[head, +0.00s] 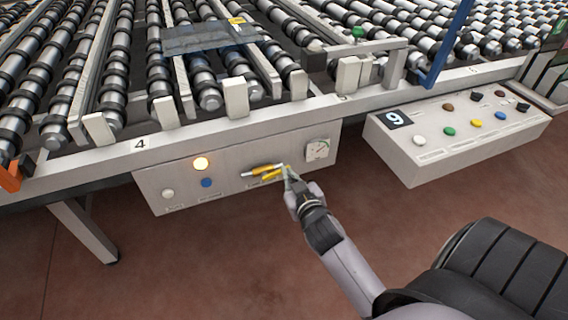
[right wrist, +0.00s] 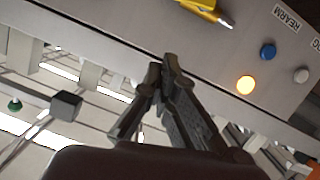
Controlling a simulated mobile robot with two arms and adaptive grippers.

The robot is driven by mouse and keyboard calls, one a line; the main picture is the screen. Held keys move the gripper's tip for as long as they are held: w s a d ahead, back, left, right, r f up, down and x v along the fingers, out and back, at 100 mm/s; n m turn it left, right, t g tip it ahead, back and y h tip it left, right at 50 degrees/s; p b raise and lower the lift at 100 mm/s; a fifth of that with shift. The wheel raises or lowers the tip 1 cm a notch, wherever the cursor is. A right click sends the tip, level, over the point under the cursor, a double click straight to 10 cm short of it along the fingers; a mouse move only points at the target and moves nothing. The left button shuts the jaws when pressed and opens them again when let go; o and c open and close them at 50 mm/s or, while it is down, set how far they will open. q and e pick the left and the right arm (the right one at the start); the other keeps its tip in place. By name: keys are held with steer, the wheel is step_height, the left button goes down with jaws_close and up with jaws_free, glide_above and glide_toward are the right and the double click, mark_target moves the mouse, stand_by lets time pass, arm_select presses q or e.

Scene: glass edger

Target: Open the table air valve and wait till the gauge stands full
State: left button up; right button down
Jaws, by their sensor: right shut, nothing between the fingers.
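The yellow-handled air valve (head: 262,170) is on the front of the grey panel under the table. Its yellow part lies roughly level along the panel, with a pale metal tip at its left end. Part of it also shows at the top of the right wrist view (right wrist: 203,9). The small gauge (head: 317,149) sits right of the valve; its needle is too small to read. My right gripper (head: 289,174) is shut and empty, at the valve's right end in the head view. I cannot tell whether it touches the valve. My left gripper is out of view.
A control box (head: 450,150) marked 9 stands at right. Floor below is clear.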

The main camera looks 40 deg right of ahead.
glide_above(277, 173)
steer(key=s, duration=0.2)
step_height(277, 173, down, 2)
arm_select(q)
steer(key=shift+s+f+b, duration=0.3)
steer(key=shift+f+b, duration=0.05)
arm_select(e)
steer(key=f, duration=0.4)
steer(key=shift+w+d+f, duration=0.1)
steer(key=shift+w+d, duration=0.05)
steer(key=shift+d, duration=0.2)
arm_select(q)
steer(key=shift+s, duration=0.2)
arm_select(e)
steer(key=shift+s+d+f+m, duration=0.1)
steer(key=shift+d+f+m, duration=0.2)
steer(key=shift+f, duration=0.25)
steer(key=shift+s+d+f+m, duration=0.1)
steer(key=shift+d+f+m, duration=0.2)
steer(key=shift+f, duration=0.25)
